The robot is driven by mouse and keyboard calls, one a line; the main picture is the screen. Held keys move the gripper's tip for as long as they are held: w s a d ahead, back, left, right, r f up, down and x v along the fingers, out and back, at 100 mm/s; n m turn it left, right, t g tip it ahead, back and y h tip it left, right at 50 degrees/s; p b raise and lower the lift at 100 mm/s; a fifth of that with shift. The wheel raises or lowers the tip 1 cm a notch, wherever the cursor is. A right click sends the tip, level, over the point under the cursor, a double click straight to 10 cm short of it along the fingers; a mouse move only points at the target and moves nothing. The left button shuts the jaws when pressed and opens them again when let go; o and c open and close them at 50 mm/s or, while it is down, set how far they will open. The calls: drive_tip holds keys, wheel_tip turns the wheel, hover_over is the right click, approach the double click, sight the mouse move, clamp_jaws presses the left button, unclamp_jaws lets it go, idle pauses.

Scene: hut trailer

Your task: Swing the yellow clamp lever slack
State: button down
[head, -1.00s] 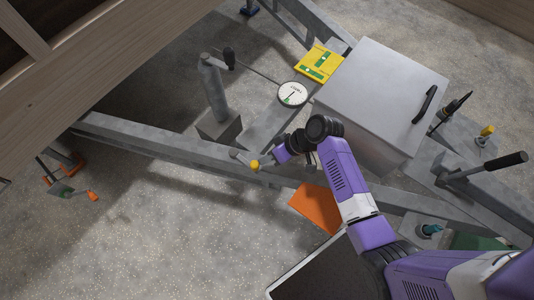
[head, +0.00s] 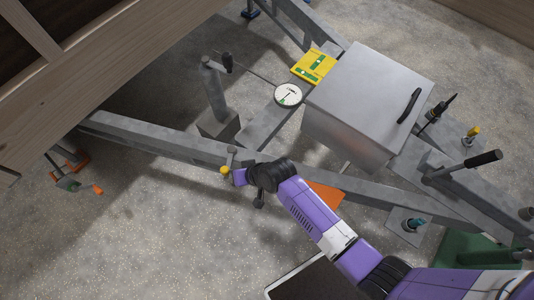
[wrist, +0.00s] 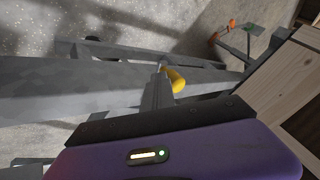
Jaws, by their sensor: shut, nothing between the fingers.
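The yellow clamp lever's knob (head: 225,170) sits at the end of a short grey arm on the trailer's long beam, left of my gripper in the head view. The lever arm points toward the bottom of the picture. My gripper (head: 238,177) is shut and empty, with its tip right beside the knob. My wrist hides part of the beam near the clamp.
A grey box (head: 368,95) with a black handle stands on the frame, right of a round dial (head: 288,94) and a yellow level plate (head: 314,66). A grey cylinder post (head: 213,90) stands behind the beam. An orange plate (head: 325,196) lies partly behind my arm. Floor at lower left is clear.

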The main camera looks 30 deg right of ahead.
drive_tip(key=w+a+b, duration=0.1)
drive_tip(key=w+a, duration=0.3)
drive_tip(key=a, duration=0.2)
drive_tip(key=shift+w, duration=0.15)
drive_tip(key=shift+w+r, duration=0.1)
drive_tip(key=shift+w, duration=0.05)
idle(0.8)
